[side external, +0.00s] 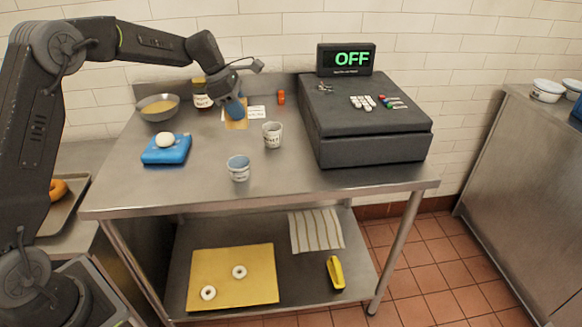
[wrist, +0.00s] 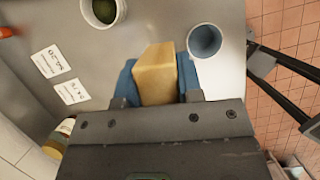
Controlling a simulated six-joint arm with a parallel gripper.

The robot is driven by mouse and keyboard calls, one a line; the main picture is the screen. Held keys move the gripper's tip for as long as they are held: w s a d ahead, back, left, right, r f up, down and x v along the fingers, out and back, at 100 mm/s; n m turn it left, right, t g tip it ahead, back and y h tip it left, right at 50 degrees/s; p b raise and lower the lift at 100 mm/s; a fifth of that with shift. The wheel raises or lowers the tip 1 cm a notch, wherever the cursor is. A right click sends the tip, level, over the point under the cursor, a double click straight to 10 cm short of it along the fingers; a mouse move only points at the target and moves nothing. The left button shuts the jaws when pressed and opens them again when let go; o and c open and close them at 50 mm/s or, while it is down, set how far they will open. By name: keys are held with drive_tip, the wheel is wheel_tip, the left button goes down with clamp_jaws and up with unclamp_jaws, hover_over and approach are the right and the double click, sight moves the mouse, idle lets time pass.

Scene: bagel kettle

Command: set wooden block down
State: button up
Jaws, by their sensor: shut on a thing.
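My gripper (wrist: 158,84) is shut on a tan wooden block (wrist: 156,72), with a blue fingertip pad on each side of it in the wrist view. In the side view my gripper (side external: 235,108) is over the back middle of the steel table (side external: 200,190). The wooden block (side external: 236,124) shows there just below the blue pads, partly hidden by them. I cannot tell whether the block touches the table.
A labelled white cup (side external: 272,135) and a blue-lined cup (side external: 238,168) stand in front of my gripper. Price cards (wrist: 58,77), a jar (side external: 202,94), a metal bowl (side external: 158,107), a blue scale (side external: 166,150) and a cash register (side external: 362,125) surround it.

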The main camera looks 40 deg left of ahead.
sight(245, 101)
drive_tip(key=d, duration=0.1)
drive_tip(key=w+d+n, duration=0.1)
drive_tip(key=shift+w+d+f+n, duration=0.1)
drive_tip(key=shift+w+d+n, duration=0.1)
drive_tip(key=shift+d+n, duration=0.15)
drive_tip(key=w+d+f, duration=0.1)
drive_tip(key=d+f, duration=0.1)
drive_tip(key=d, duration=0.1)
drive_tip(key=w+d+f, duration=0.2)
drive_tip(key=d, duration=0.2)
drive_tip(key=w+d+f, duration=0.2)
drive_tip(key=d+f, duration=0.1)
drive_tip(key=shift+d, duration=0.15)
drive_tip(key=shift+f, duration=1.9)
drive_tip(key=shift+f, duration=0.15)
drive_tip(key=o, duration=0.9)
drive_tip(key=shift+o, duration=0.2)
